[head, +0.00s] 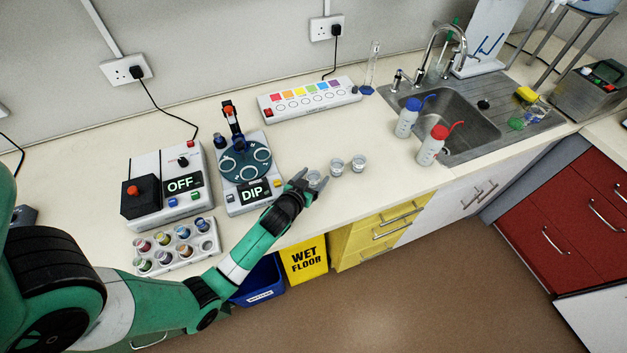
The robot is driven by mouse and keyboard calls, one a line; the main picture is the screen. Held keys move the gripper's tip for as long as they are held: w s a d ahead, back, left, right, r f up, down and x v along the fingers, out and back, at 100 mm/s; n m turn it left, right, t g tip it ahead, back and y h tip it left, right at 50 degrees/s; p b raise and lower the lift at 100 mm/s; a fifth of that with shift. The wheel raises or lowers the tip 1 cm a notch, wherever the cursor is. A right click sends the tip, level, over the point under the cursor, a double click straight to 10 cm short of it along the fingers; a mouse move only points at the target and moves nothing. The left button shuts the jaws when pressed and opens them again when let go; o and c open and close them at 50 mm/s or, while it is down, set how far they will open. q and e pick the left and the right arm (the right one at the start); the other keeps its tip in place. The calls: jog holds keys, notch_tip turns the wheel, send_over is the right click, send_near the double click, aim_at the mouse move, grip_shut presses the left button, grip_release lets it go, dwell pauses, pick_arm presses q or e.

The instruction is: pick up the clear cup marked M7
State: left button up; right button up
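Three small clear cups stand in a row on the bench in the head view. The left cup (314,177) is at the fingers of my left gripper (308,181). The middle cup (337,167) and the right cup (358,163) stand just to its right, apart from the gripper. Any marking such as M7 is too small to read on them. My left gripper's fingers are spread around or beside the left cup; I cannot tell whether they touch it. My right gripper is out of view.
A device reading DIP (254,192) stands just left of the gripper, and a box reading OFF (184,185) beyond it. A rack of colored vials (208,244) lies near the front edge. Blue-capped (407,121) and red-capped (432,146) bottles stand right, by the sink (455,115).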

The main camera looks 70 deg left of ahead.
pick_arm(q)
grip_shut()
jog(key=shift+r+p, duration=0.3)
jog(key=shift+r, duration=0.4)
jog(key=s+d+r+p, duration=0.5)
jog(key=s+d+r, duration=0.3)
jog(key=d+r, duration=0.3)
jog(key=shift+d+r, duration=0.2)
jog(key=shift+r, duration=0.1)
